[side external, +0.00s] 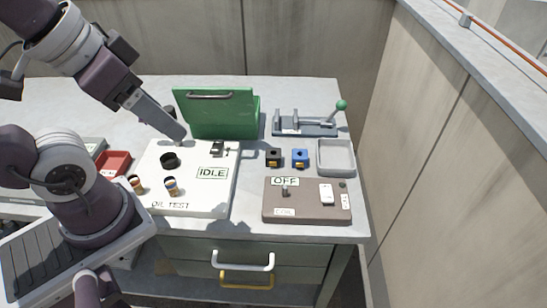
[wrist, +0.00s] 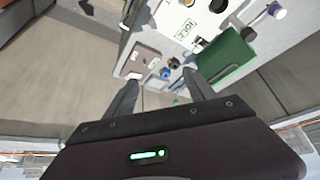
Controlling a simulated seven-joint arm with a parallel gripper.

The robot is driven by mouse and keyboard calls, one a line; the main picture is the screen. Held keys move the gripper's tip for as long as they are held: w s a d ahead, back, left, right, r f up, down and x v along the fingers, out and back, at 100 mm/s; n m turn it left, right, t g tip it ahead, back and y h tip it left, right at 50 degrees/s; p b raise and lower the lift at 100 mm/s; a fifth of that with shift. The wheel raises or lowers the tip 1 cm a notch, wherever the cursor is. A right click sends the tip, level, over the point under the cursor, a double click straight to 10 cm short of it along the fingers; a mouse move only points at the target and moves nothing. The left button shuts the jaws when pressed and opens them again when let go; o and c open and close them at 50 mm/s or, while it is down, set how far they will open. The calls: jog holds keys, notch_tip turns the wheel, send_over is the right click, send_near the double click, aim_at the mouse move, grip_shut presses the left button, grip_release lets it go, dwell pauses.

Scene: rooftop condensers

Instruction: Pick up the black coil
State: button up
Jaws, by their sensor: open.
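My gripper (side external: 181,138) is above the bench, in front of the green box and well to the left of the black coil, touching neither coil. In the wrist view my gripper (wrist: 160,77) has its fingers spread, with nothing held between them.
The white oil test panel (side external: 195,192) reads IDLE; jars stand on it. A green box (side external: 217,116) stands behind. The brown coil panel (side external: 305,208), reading OFF, lies in front.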

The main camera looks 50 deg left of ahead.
jog(key=n+g, duration=0.5)
jog(key=n, duration=0.4)
send_over(273, 153)
jog(key=d, duration=0.2)
jog(key=f, duration=1.3)
jog(key=s+f, duration=0.1)
jog(key=f, duration=0.5)
jog(key=shift+a+f, duration=0.2)
jog(key=shift+g, duration=0.3)
jog(key=f, duration=0.6)
jog(key=a+f, duration=0.1)
jog(key=f, duration=0.2)
jog(key=shift+w+f, duration=0.1)
jog(key=shift+w, duration=0.15)
grip_shut()
